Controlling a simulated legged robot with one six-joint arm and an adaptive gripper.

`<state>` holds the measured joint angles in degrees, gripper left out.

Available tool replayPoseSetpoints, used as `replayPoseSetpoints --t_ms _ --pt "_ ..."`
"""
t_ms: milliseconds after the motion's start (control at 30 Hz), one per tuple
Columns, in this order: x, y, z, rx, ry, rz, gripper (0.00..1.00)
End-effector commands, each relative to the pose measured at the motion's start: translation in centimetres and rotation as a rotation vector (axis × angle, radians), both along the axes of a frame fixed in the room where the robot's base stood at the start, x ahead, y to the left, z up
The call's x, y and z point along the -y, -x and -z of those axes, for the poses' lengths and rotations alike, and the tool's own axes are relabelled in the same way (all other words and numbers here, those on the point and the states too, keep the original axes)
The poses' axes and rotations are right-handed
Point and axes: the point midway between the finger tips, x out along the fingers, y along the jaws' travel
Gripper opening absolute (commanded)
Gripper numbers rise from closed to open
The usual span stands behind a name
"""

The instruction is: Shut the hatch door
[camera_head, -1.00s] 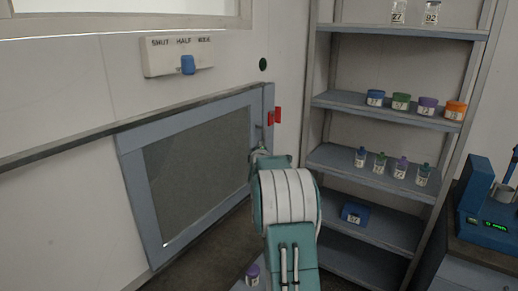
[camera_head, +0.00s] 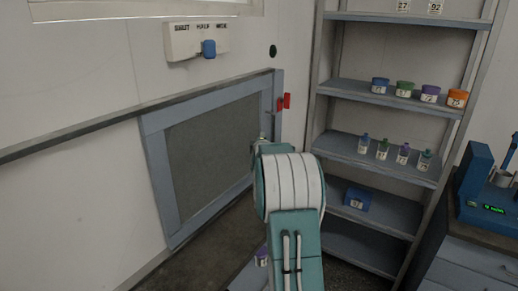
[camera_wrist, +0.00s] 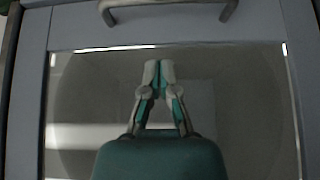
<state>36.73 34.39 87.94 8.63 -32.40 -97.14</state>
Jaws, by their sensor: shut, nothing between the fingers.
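The hatch door (camera_head: 158,150), a blue-grey frame around a dark grey pane, sits low on the left wall in the head view. Its frame and pane also fill much of the wrist view (camera_wrist: 25,100). A metal bar handle (camera_wrist: 170,12) crosses its frame at the top of the wrist view. My gripper (camera_wrist: 158,66) is shut and empty, in front of the pane and below the handle in that picture. I cannot tell whether its tips touch the pane. In the head view my arm hides most of the gripper and the door's lower right part.
A panel lettered SHUT, HALF and a third word (camera_head: 183,42), with a blue knob (camera_head: 208,48), is above the door. A red bracket (camera_head: 285,102) is at its right edge. A shelf rack (camera_head: 345,147) with jars and bottles stands close right of my arm. A blue machine (camera_head: 478,185) is farther right.

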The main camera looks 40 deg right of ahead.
Motion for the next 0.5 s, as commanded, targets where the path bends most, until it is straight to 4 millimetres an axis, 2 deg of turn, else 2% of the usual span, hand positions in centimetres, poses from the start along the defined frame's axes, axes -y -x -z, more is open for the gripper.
replayPoseSetpoints --t_ms 133,400,500 --pt "-1.3 1.2 -0.1 -0.001 0.003 0.0 0.0" --pt "-5.2 4.3 -0.6 0.0 0.012 -0.001 0.0" --pt "-5.7 5.2 -0.5 0.0 0.011 -0.001 0.0"
